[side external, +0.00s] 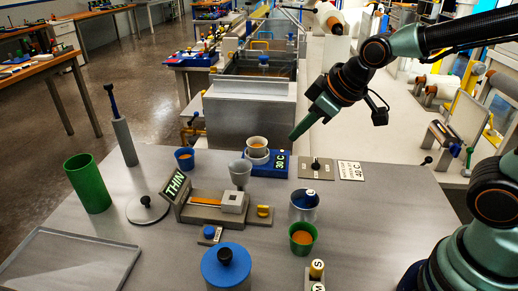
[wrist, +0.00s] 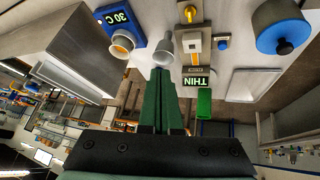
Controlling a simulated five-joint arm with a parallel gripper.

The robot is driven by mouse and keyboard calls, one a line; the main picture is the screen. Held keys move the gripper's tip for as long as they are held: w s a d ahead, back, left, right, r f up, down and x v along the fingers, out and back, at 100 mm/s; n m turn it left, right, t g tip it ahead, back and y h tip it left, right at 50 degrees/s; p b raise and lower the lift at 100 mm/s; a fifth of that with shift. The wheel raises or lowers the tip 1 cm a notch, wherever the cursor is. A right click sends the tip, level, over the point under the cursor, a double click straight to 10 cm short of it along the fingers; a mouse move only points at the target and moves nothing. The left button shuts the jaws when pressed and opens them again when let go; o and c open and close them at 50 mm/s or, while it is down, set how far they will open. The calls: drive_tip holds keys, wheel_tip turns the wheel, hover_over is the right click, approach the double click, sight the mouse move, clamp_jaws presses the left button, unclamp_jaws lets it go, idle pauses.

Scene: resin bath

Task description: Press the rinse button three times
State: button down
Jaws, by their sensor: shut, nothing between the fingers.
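My gripper (side external: 294,136) is shut and empty, tilted down in the air above the back of the grey table. Its green fingers also show in the wrist view (wrist: 160,76). A blue button (side external: 210,231) sits on a small labelled plate in front of the THIN gauge; it also shows in the wrist view (wrist: 222,43). Its label is too small to read. A yellow knob or button (side external: 263,211) stands right of the gauge. I cannot tell which of these is the rinse button. My gripper is apart from both.
The THIN gauge (side external: 176,184) stands mid-table. A blue 30 C block (side external: 280,163) with cups is behind it. A blue lidded pot (side external: 226,270), silver can (side external: 303,208), green cup (side external: 302,246) and green cylinder (side external: 87,183) stand around. A tray (side external: 70,262) lies front left.

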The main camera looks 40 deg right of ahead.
drive_tip(key=w+a+f+n+y, duration=0.2)
drive_tip(key=w+a+f+n, duration=0.3)
drive_tip(key=a, duration=0.5)
drive_tip(key=n+t+y, duration=0.1)
drive_tip(key=n+y, duration=0.1)
drive_tip(key=n, duration=0.3)
hover_over(214, 232)
wheel_tip(214, 232, down, 5)
drive_tip(key=shift+r, duration=0.1)
drive_tip(key=shift+f, duration=4.45)
drive_tip(key=shift+f, duration=0.1)
drive_tip(key=shift+f, duration=0.35)
drive_tip(key=shift+f, duration=0.45)
drive_tip(key=shift+d+r, duration=0.1)
drive_tip(key=shift+r, duration=0.8)
